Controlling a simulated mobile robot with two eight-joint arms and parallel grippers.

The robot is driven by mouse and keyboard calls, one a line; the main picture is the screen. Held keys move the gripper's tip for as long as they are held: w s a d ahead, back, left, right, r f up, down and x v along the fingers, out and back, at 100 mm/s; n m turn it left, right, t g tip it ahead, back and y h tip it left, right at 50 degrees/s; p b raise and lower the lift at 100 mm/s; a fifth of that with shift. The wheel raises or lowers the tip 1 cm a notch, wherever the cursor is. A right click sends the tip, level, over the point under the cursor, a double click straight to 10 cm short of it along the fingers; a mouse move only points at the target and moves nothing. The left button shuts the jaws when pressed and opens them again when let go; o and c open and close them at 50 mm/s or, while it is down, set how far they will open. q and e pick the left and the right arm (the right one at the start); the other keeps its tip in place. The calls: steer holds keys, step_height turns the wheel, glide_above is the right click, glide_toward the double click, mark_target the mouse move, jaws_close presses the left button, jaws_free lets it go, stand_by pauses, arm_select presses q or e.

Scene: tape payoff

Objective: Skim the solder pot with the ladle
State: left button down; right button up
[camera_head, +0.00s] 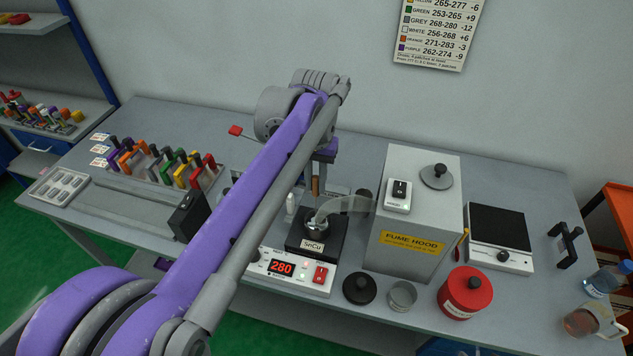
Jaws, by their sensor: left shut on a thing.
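The solder pot (331,246) is a black block labelled SnCu, on a white base whose red display (281,267) reads 280. Its round opening (318,230) shows silvery metal, and a pale fume curves from it to the right. My left gripper (319,163) is above the pot, partly hidden by my purple arm. It is shut on a thin upright brown handle (316,186), which looks like the ladle's. The handle's lower end points down toward the opening. The ladle's bowl cannot be made out, nor whether it touches the metal. My right gripper is out of view.
A grey fume hood (420,225) stands close right of the pot. In front are a black round lid (359,288), a glass cup (402,296) and a red canister (465,293). A hotplate (499,240) is farther right. Coloured-handled tools (165,165) stand at left.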

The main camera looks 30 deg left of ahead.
arm_select(q)
steer(key=shift+w+a, duration=0.1)
steer(key=shift+a, duration=0.2)
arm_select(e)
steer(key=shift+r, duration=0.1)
arm_select(q)
steer(key=shift+s+d, duration=0.2)
steer(key=shift+s, duration=0.4)
steer(key=shift+r, duration=0.15)
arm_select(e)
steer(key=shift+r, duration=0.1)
arm_select(q)
step_height(320, 180, up, 7)
steer(key=p, duration=0.3)
steer(key=shift+r+p, duration=0.15)
steer(key=shift+p, duration=0.25)
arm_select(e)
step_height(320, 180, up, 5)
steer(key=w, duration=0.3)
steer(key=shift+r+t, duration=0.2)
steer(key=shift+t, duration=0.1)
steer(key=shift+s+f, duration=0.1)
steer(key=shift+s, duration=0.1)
